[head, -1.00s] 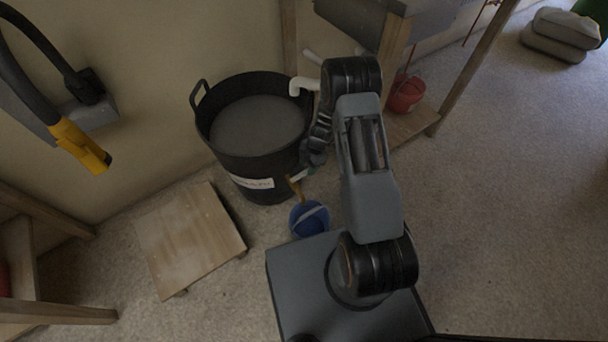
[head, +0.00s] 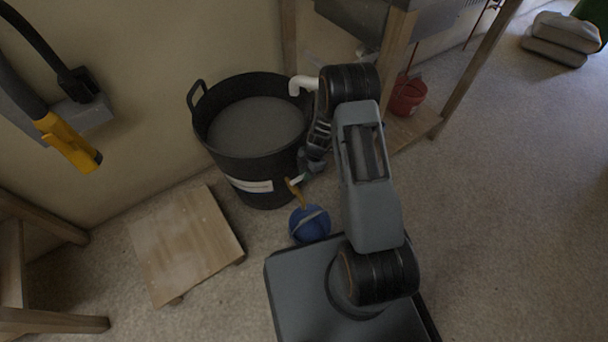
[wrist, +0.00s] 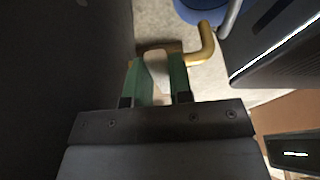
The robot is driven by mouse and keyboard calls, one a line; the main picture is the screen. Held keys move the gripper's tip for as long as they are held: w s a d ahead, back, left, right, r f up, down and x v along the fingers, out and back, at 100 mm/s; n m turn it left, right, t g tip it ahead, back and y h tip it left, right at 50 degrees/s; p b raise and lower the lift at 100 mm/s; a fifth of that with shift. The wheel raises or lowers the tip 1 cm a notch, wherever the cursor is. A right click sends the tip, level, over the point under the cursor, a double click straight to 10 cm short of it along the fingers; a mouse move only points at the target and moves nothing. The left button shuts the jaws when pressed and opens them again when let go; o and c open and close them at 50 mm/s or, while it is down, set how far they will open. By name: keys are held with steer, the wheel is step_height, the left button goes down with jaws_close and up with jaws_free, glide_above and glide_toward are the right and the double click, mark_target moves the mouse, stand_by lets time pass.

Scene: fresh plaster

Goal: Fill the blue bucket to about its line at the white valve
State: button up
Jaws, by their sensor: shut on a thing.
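The blue bucket (head: 309,225) stands on the floor in front of the large black tub (head: 262,196), beside my base. Its blue side also shows at the top of the wrist view (wrist: 200,8). The brass spout (head: 294,190) comes out low on the tub, just above the bucket; it curves at the top in the wrist view (wrist: 206,42). My gripper (head: 306,175) is beside the tub at the valve. In the wrist view its green fingers (wrist: 157,80) are closed on the white valve handle (wrist: 156,62). The bucket's line, its level and any flow cannot be made out.
The tub holds grey liquid (head: 257,124). A low wooden platform (head: 186,243) lies left of the bucket. A yellow-ended hose (head: 70,145) hangs on the left wall. A red bucket (head: 407,97) stands under the bench at the back.

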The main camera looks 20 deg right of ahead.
steer(key=shift+s+a+m+t+b, duration=0.1)
steer(key=shift+s+m+t+b, duration=0.4)
steer(key=shift+m+b, duration=0.75)
steer(key=shift+s+d+m+t+b, duration=0.1)
steer(key=shift+s+m+t+b, duration=0.15)
steer(key=shift+s+m+b, duration=0.9)
steer(key=shift+s+a+m+t+b, duration=0.1)
steer(key=shift+s+m+t+b, duration=0.25)
steer(key=shift+m+b, duration=0.9)
steer(key=shift+m+p, duration=0.35)
steer(key=s+m, duration=0.1)
steer(key=m, duration=0.1)
steer(key=a+m+t, duration=0.1)
steer(key=m, duration=0.1)
steer(key=shift+s+h, duration=0.4)
stand_by(3.2)
